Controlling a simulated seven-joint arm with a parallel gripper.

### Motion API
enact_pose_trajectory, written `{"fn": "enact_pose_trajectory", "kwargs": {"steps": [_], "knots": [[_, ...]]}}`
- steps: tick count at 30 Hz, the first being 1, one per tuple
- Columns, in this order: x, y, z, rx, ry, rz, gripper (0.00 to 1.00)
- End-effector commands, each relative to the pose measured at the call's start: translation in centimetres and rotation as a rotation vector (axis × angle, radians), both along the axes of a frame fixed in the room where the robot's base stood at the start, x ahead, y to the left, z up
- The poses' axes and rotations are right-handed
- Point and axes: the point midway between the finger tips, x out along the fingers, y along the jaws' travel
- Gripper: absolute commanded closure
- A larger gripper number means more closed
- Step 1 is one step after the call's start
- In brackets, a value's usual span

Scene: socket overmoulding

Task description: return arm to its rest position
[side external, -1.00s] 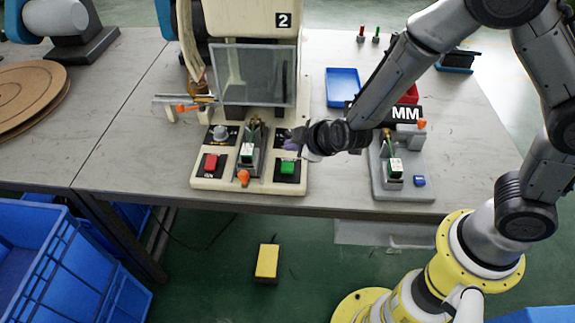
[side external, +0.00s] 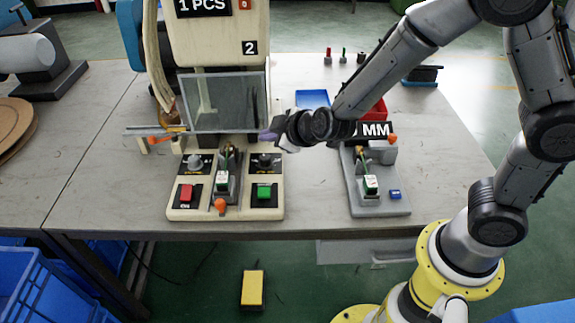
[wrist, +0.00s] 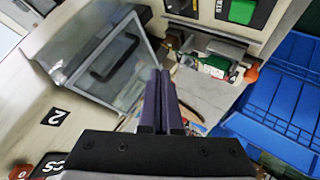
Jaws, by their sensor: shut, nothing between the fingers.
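My gripper (side external: 268,136) is in front of the right side of the moulding machine, above its front panel and clear of it. In the wrist view its two purple fingers (wrist: 160,103) are together with nothing between them. The machine (side external: 222,27) has a clear guard screen (side external: 228,103). Its base carries a green button (side external: 264,192), a red button (side external: 188,193) and a small fixture holding a green-and-white part (side external: 222,181). The guard screen (wrist: 105,62) and green button (wrist: 240,10) also show in the wrist view. My arm reaches in from the right.
A grey MM-marked fixture (side external: 378,208) with another green-and-white part (side external: 371,184) stands right of the machine. Behind it are a blue tray (side external: 312,98) and a red bin (side external: 376,111). Blue crates (side external: 30,290) and a yellow pedal (side external: 252,288) are on the floor.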

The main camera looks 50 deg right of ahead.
Motion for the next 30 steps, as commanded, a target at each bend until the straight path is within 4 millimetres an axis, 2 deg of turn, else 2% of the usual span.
{"fn": "enact_pose_trajectory", "kwargs": {"steps": [1, 3, 6, 9, 11, 12, 16, 21, 25, 27, 30], "knots": [[0.3, -1.2, 3.7, 0.025, -0.063, -0.012, 1.0], [-0.3, -2.4, 8.2, 0.072, -0.121, -0.008, 1.0], [-2.6, -3.5, 13.2, 0.16, -0.16, 0.004, 1.0], [-6.1, -4.4, 16.9, 0.243, -0.163, 0.013, 1.0], [-8.9, -4.9, 18.2, 0.289, -0.143, 0.009, 1.0], [-10.9, -5.2, 18.8, 0.315, -0.121, 0.002, 1.0], [-17.4, -6.3, 18.4, 0.378, -0.01, -0.069, 1.0], [-24.4, -7.9, 15.0, 0.421, 0.192, -0.239, 1.0], [-27.6, -8.8, 12.3, 0.436, 0.342, -0.373, 1.0], [-28.6, -9.1, 11.7, 0.449, 0.385, -0.427, 1.0], [-28.9, -9.0, 11.5, 0.471, 0.402, -0.462, 1.0]]}}
